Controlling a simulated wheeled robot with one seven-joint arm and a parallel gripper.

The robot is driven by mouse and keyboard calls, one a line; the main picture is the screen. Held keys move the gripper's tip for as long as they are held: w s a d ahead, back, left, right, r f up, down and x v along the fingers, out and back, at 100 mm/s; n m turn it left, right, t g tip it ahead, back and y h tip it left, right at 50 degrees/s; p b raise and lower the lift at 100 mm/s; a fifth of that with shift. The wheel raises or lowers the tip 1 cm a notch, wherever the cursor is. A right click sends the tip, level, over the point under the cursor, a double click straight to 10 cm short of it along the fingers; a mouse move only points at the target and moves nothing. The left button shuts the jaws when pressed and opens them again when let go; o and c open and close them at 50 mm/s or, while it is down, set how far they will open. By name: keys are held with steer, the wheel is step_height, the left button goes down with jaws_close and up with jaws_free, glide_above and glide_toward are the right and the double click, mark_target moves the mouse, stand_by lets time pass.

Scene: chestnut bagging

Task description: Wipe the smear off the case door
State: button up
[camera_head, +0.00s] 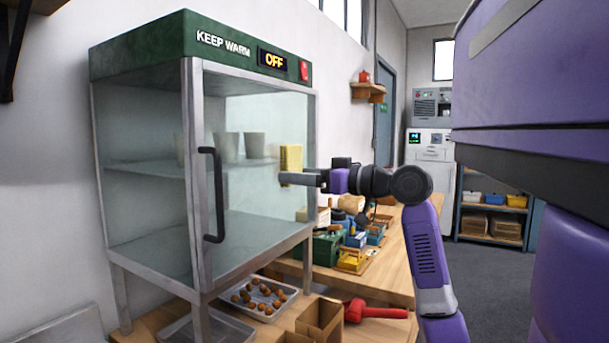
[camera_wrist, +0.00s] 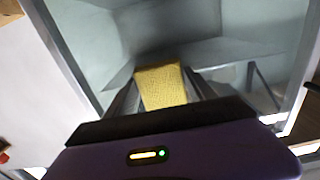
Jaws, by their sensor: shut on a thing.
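The glass warming case (camera_head: 200,160) stands at the left, with a green top reading KEEP WARM and a display reading OFF. Its glass door (camera_head: 255,190) is closed, with a black handle (camera_head: 213,195) on its left frame. My gripper (camera_head: 290,178) is shut on a yellow sponge or cloth (camera_head: 291,160) at the right part of the door. The yellow piece also shows between the fingers in the wrist view (camera_wrist: 161,86), close to the glass; I cannot tell whether it touches. A faint pale patch shows on the upper door glass, but I cannot make out a clear smear.
Pale cups (camera_head: 254,146) stand on the shelf inside the case. Boxes and small items (camera_head: 352,258) crowd the wooden table behind my gripper.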

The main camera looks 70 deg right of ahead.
mark_target(300, 163)
steer(key=shift+w+a, duration=0.2)
steer(key=shift+a, duration=0.7)
steer(key=shift+w+a, duration=0.2)
steer(key=shift+a, duration=0.7)
steer(key=shift+w+a, duration=0.2)
steer(key=shift+a, duration=0.7)
steer(key=shift+w+a+p, duration=0.3)
steer(key=shift+a+p, duration=0.05)
steer(key=shift+a, duration=0.65)
steer(key=shift+w+a+p, duration=0.3)
steer(key=shift+a, duration=0.65)
